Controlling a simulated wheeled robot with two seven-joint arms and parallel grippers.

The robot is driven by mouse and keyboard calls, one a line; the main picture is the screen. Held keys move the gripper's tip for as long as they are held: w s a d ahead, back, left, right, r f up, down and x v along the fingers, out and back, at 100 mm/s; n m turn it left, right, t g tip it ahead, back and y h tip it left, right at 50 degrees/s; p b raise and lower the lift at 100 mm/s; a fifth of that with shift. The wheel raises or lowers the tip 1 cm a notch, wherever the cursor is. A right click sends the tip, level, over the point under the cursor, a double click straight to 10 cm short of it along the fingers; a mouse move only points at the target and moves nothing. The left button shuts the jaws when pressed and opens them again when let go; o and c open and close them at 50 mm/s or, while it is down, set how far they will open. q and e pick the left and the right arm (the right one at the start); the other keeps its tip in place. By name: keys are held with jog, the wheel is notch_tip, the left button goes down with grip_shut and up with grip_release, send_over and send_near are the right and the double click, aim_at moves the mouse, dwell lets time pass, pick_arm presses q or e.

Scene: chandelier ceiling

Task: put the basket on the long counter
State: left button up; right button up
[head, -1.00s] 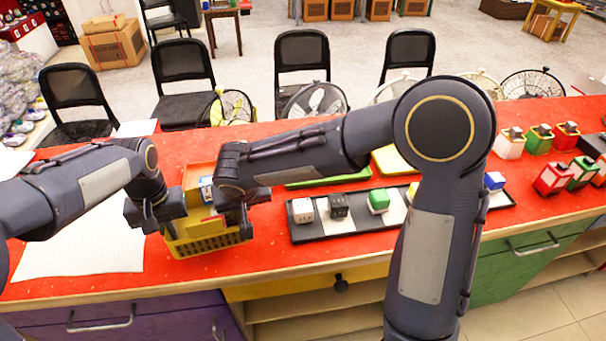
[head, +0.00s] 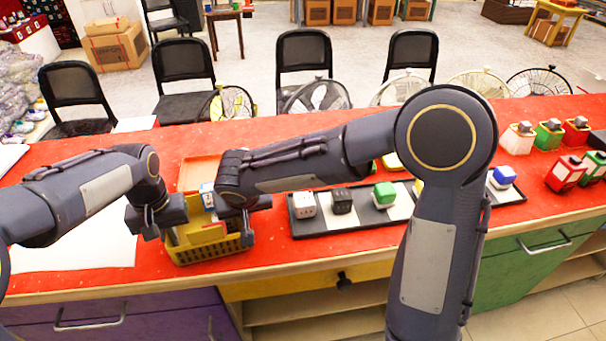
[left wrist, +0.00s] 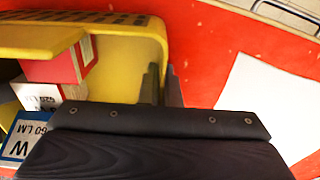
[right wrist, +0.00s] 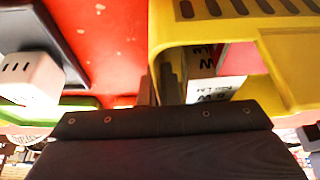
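The yellow basket (head: 206,252) is at the near edge of the long red-topped counter (head: 270,262), left of the middle in the head view. It holds boxes, among them a red-and-white one (left wrist: 60,68) and a blue-and-white one (left wrist: 22,135). I cannot tell whether its base touches the counter. My left gripper (head: 151,228) is at the basket's left side; in the left wrist view its fingers (left wrist: 162,88) are close together around the yellow wall. My right gripper (head: 246,228) is at the right side, its fingers (right wrist: 155,88) likewise around the wall.
A black-and-white tray (head: 330,226) with several dice-like blocks lies right of the basket. White paper (head: 85,252) lies to its left. An orange tray (head: 203,168) is behind it. Several fans (head: 318,95) and black chairs (head: 303,55) stand beyond the counter. Bottles (head: 517,140) stand at the right.

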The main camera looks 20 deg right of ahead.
pick_arm(q)
jog(key=o, duration=0.4)
pick_arm(e)
jog(key=o, duration=0.4)
pick_arm(q)
jog(key=shift+o, duration=0.2)
jog(key=shift+r, duration=0.1)
pick_arm(e)
jog(key=shift+o, duration=0.2)
pick_arm(q)
notch_tip(320, 180, up, 8)
jog(key=shift+f, duration=0.15)
pick_arm(e)
jog(key=shift+r, duration=0.1)
jog(key=v, duration=1.2)
jog(key=shift+d, duration=0.15)
